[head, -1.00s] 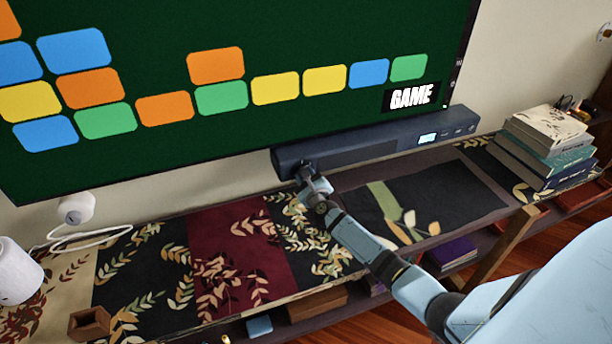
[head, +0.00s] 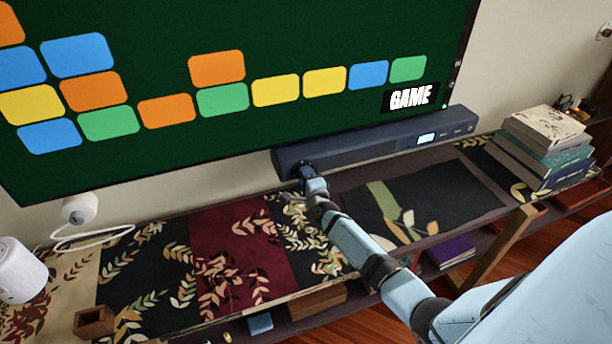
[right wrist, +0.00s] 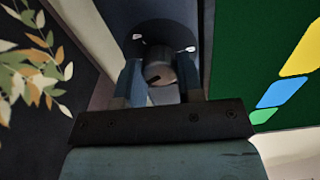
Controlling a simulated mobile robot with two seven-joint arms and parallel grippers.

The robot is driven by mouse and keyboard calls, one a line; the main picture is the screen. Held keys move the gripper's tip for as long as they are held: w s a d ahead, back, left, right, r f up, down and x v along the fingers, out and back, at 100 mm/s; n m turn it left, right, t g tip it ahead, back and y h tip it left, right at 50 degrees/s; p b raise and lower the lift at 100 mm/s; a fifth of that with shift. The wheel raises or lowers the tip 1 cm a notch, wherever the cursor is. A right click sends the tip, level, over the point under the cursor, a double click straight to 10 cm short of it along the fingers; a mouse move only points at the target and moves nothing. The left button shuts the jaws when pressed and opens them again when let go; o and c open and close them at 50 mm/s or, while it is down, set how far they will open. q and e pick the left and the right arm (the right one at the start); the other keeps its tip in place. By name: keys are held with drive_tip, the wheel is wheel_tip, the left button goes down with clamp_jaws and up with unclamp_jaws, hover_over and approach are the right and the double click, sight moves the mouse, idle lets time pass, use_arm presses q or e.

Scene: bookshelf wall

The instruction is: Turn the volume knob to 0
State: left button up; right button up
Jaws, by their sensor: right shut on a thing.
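The volume knob (right wrist: 159,71) is a small grey cylinder on a dark round plate with small white marks, seen in the right wrist view. A dark line shows on the knob's face. The knob is on the left end of the long dark soundbar (head: 365,145) under the screen. My right gripper (right wrist: 158,84) is shut on the knob, one finger on each side. In the head view my right gripper (head: 304,168) is at the soundbar's left end and hides the knob. The plate's marks are too small to read. My left gripper is not in view.
The large screen (head: 300,120) is just behind and above the soundbar. A patterned cloth shelf top (head: 240,225) lies below. Stacked books (head: 545,155) stand right, a small wooden box (head: 94,321) and white devices (head: 80,208) left. A lit display (head: 426,139) is on the soundbar.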

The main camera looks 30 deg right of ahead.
drive_tip(key=shift+d+f+n+b, duration=0.1)
drive_tip(key=shift+n+b, duration=0.2)
drive_tip(key=shift+n, duration=15.4)
drive_tip(key=o, duration=0.9)
drive_tip(key=v, duration=1.4)
